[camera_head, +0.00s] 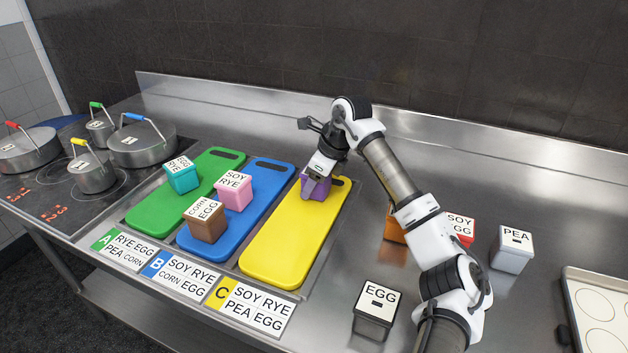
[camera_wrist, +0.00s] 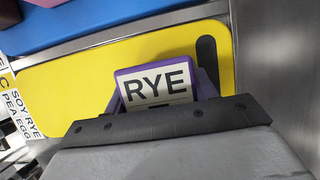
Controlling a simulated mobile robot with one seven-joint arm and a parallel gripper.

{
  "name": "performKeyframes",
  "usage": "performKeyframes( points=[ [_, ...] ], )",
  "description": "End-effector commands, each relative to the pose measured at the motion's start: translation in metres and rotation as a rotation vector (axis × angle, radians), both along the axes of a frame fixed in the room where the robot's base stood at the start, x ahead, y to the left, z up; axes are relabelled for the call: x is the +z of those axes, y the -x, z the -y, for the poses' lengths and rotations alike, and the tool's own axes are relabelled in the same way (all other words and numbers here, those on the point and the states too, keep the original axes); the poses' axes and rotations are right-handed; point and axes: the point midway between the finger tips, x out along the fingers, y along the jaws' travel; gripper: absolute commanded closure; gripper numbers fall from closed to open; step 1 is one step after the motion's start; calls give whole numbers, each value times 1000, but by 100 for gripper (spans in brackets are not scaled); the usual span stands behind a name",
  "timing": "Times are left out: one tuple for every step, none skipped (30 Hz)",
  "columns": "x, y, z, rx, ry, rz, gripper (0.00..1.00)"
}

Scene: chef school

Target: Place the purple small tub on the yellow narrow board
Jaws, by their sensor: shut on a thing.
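The purple small tub (camera_head: 317,187) is at the far end of the yellow narrow board (camera_head: 285,243). In the wrist view the tub (camera_wrist: 205,84) has a white label reading RYE, and the yellow board (camera_wrist: 60,86) lies behind it. My gripper (camera_head: 318,182) reaches down over the tub and is shut on it. The wrist view shows a dark gripper edge (camera_wrist: 165,120) across the near side of the tub. The tub's underside is hidden, so I cannot tell whether it touches the board.
The blue board (camera_head: 240,215) holds a pink tub (camera_head: 235,195) and a brown tub (camera_head: 206,223). The green board (camera_head: 160,212) holds a teal tub (camera_head: 182,178). Black EGG (camera_head: 375,315), grey PEA (camera_head: 510,255), red (camera_head: 463,230) and orange (camera_head: 393,230) tubs stand right. The yellow board's near part is clear.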

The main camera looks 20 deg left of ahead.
Motion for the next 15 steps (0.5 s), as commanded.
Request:
performKeyframes(
  points=[
    [-3, 0, 0, 0, 0, 1, 72],
    [-3, 0, 0, 0, 1, 0, 43],
    [-2, 0, 0, 0, 0, 0, 37],
    [-2, 0, 0, 0, 0, 0, 33],
    [-2, 0, 0, -1, 0, 0, 29],
    [-2, 0, 0, -1, 0, 0, 24],
    [-2, 0, 0, 0, 0, 0, 22],
    [-2, 0, 0, 0, 0, 0, 22],
    [-2, 0, 0, 0, 0, 0, 22],
    [-2, 0, 0, 0, 0, 0, 22],
    [-2, 0, 0, 0, 0, 0, 22],
    [-2, 0, 0, 0, 0, 0, 22],
    [-2, 0, 0, 0, 0, 0, 22],
    [-2, 0, 0, 0, 0, 0, 22],
    [-1, 0, 0, 0, 0, 0, 22]
  ],
)
